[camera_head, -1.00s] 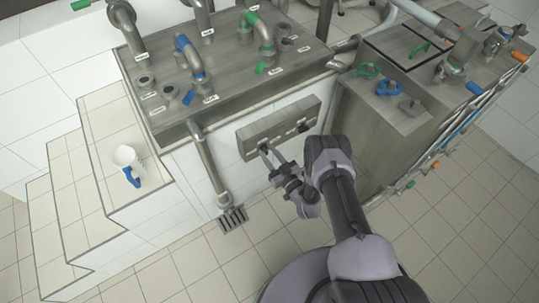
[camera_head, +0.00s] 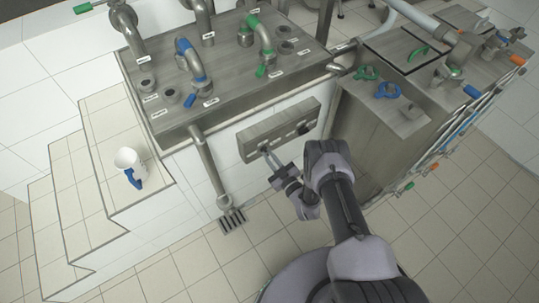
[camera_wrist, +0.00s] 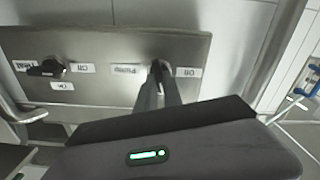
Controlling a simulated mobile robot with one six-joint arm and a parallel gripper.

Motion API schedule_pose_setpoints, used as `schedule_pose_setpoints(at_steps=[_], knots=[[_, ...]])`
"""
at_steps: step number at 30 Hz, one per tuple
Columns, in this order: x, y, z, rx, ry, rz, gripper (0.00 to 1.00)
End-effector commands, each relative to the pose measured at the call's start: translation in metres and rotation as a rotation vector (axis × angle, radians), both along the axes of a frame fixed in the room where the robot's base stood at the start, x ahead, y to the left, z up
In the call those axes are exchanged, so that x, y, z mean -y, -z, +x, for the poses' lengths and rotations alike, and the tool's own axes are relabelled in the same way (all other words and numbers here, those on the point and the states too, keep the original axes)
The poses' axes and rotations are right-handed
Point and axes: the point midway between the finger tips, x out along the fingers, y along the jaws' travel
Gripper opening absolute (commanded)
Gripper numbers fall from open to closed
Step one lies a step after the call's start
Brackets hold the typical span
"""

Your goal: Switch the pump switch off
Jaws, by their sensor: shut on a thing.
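A grey metal switch panel (camera_head: 282,128) is fixed to the front of the white tiled block; it fills the upper part of the wrist view (camera_wrist: 100,45). My gripper (camera_head: 267,151) reaches the left part of this panel in the head view. In the wrist view my gripper (camera_wrist: 160,74) has its two fingers shut on the pump switch (camera_wrist: 157,66), a small dark knob mostly hidden between the fingertips. White labels sit on both sides of it, upside down. A second black switch (camera_wrist: 47,68) is on the same panel, apart from my fingers.
A steel counter (camera_head: 222,108) with pipes and coloured valves lies above the panel. A drain pipe (camera_head: 208,165) runs down left of my gripper. A steel cabinet (camera_head: 365,135) stands close at right.

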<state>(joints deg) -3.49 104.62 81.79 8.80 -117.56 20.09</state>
Motion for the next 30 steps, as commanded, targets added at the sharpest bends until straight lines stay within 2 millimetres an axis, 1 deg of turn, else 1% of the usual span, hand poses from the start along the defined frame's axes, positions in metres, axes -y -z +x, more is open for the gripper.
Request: schedule_pose_setpoints(at_steps=[30], knots=[[-0.0024, 0.0030, -0.0023, 0.531, 0.000, -0.789, 0.00]])
